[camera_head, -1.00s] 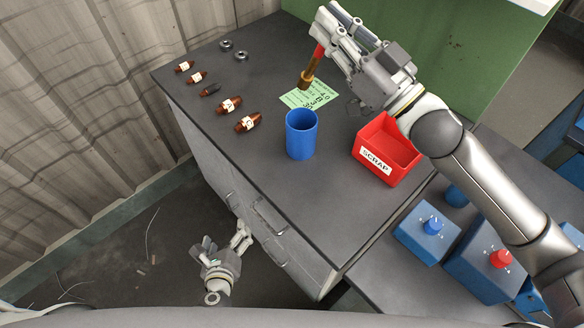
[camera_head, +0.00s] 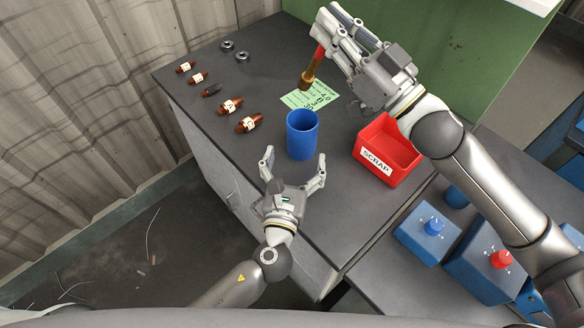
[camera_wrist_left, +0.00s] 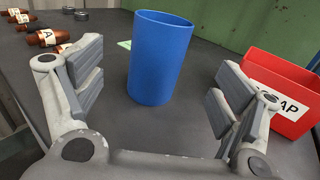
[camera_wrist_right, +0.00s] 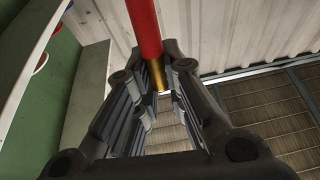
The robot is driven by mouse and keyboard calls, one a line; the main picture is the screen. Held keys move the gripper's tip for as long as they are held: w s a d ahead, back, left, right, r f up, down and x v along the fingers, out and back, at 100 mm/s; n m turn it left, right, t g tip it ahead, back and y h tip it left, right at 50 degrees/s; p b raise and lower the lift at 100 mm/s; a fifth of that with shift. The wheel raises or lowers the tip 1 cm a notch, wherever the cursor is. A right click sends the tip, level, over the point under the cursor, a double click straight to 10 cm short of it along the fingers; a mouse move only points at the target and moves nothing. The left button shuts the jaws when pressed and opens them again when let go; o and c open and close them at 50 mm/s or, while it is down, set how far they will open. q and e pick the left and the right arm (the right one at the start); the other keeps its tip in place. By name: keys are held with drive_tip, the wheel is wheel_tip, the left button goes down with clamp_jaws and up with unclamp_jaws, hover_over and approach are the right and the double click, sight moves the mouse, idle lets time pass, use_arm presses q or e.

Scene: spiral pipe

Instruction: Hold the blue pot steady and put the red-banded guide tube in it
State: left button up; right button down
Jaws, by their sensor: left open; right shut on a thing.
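The blue pot (camera_head: 301,136) stands upright on the dark grey bench top. It also shows ahead in the left wrist view (camera_wrist_left: 158,60). My left gripper (camera_head: 294,163) is open just in front of the pot, its fingers spread to either side and apart from it. My right gripper (camera_head: 326,30) is shut on the guide tube (camera_head: 309,78), up behind the pot. The tube is brass-coloured at its lower end with a red part near the fingers, and hangs slightly tilted.
A red SCRAP bin (camera_head: 387,152) stands right of the pot. A green paper (camera_head: 311,95) lies behind it. Several brown labelled parts (camera_head: 231,106) and two metal rings (camera_head: 242,57) lie at the left. Blue boxes with knobs (camera_head: 430,231) stand at the right.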

sight(305, 119)
use_arm(q)
drive_tip(key=w, duration=0.3)
drive_tip(key=w+d, duration=0.1)
drive_tip(key=w, duration=0.5)
drive_tip(key=shift+w+d, duration=0.15)
drive_tip(key=shift+w, duration=0.05)
drive_tip(key=c, duration=1.1)
drive_tip(key=shift+c, duration=0.2)
use_arm(e)
drive_tip(key=shift+f, duration=6.55)
drive_tip(key=c, duration=1.4)
unclamp_jaws()
